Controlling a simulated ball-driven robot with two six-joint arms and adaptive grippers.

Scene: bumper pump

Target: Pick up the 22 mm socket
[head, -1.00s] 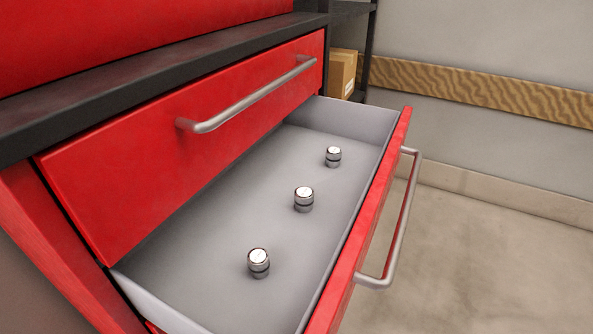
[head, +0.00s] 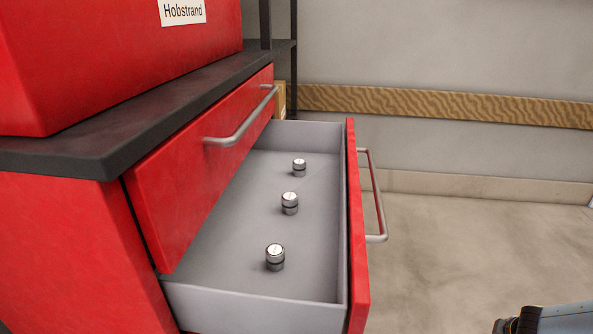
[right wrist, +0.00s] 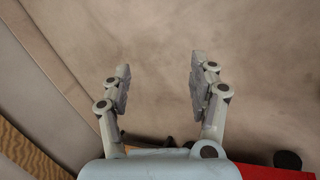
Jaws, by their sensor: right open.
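Three metallic sockets stand upright in a row in the open grey drawer (head: 315,245): a near one (head: 275,257), a middle one (head: 290,203) and a far one (head: 299,167). The marks on their tops are too small to read, so I cannot tell which is 22 mm. My right gripper (right wrist: 160,82) is open and empty in the right wrist view, with bare floor beyond its fingers. No socket shows in that view. My left gripper is not in view.
The red drawer front with its metal handle (head: 379,205) sticks out to the right. A closed red drawer (head: 205,180) is above, under a dark worktop (head: 110,135) carrying a red box (head: 110,60) labelled "Hobstrand".

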